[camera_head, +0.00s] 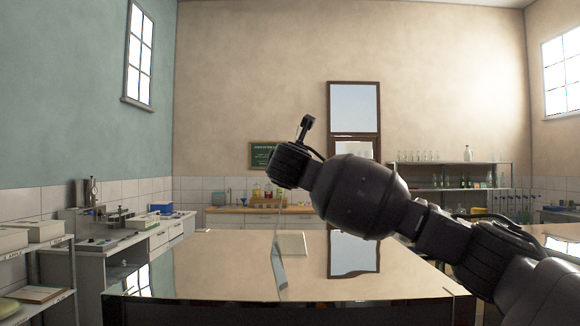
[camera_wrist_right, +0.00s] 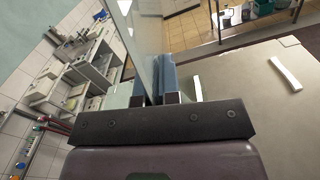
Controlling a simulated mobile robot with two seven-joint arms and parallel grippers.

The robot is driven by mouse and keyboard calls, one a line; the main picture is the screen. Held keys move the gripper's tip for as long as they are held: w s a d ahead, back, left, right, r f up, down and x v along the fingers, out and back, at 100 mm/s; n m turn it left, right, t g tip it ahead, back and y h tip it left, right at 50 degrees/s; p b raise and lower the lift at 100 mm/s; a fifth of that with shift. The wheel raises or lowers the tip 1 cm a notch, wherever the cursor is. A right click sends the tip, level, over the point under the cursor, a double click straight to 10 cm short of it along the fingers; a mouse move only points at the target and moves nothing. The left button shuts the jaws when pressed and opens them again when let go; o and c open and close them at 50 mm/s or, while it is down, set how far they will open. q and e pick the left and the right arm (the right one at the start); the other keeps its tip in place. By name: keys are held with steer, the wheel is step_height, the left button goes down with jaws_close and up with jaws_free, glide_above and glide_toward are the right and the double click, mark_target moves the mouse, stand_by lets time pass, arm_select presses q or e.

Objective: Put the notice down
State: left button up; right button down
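The notice is a thin, pale, glassy panel (camera_wrist_right: 145,45) between the two fingers of my right gripper (camera_wrist_right: 155,93) in the right wrist view. It stands on edge to that camera, so its face cannot be read. In the head view my right arm reaches in from the right over the glossy table (camera_head: 210,270); the fingers are hidden behind the wrist. A narrow bluish panel (camera_head: 279,266), probably the notice, shows below the wrist, nearly edge-on. Whether it touches the tabletop is not clear. My left gripper is not in view.
A flat cream block (camera_head: 293,243) lies on the table close to the panel. A side counter (camera_head: 130,238) with equipment stands at the left, a wooden-topped bench (camera_head: 225,210) with bottles at the back, and glassware shelves (camera_head: 440,189) at the right.

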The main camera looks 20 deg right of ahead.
steer(key=c, duration=1.4)
jaws_free()
steer(key=shift+o, duration=0.4)
arm_select(q)
steer(key=b, duration=0.1)
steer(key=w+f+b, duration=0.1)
steer(key=b, duration=0.1)
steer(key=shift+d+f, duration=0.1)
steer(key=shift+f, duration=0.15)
arm_select(e)
steer(key=v, duration=1.2)
steer(key=shift+r, duration=0.15)
steer(key=shift+s, duration=0.1)
